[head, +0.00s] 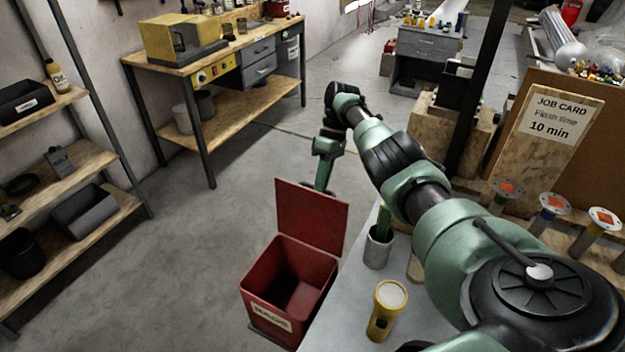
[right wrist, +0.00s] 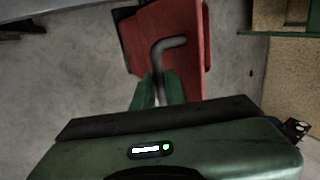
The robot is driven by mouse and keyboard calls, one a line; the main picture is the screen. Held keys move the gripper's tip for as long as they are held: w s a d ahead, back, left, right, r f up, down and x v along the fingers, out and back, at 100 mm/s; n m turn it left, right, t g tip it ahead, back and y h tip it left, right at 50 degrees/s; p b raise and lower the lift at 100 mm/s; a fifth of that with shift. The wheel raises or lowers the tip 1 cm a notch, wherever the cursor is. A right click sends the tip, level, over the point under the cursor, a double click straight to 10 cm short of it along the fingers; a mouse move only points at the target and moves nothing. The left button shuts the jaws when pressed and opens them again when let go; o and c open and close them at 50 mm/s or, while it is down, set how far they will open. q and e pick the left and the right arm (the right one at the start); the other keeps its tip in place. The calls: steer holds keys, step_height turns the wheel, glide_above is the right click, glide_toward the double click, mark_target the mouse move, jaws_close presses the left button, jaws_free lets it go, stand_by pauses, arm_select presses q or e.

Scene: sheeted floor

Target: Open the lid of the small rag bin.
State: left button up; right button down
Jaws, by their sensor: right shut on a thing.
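The small red rag bin (head: 262,307) stands on the floor at the lower middle of the head view, with a pale label on its front. Its lid (head: 312,215) stands up, about upright at the back edge, and the inside shows dark and empty. My right gripper (head: 325,178) is behind the raised lid, which hides its fingertips in the head view. In the right wrist view the lid's outer face (right wrist: 190,25) carries a bent grey handle (right wrist: 172,44), and my right gripper (right wrist: 158,88) is shut on this handle. My left gripper is out of view.
A grey table (head: 335,325) right beside the bin holds a yellow flashlight (head: 386,312) and a metal cup (head: 378,248). A workbench (head: 225,115) and a shelf rack (head: 60,165) stand left. Open floor (head: 190,240) lies left of the bin.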

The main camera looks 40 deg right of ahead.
steer(key=shift+f, duration=0.3)
steer(key=c, duration=1.5)
jaws_free()
steer(key=shift+o, duration=0.2)
steer(key=shift+w, duration=0.15)
steer(key=shift+r, duration=0.1)
step_height(320, 180, up, 20)
steer(key=p, duration=1)
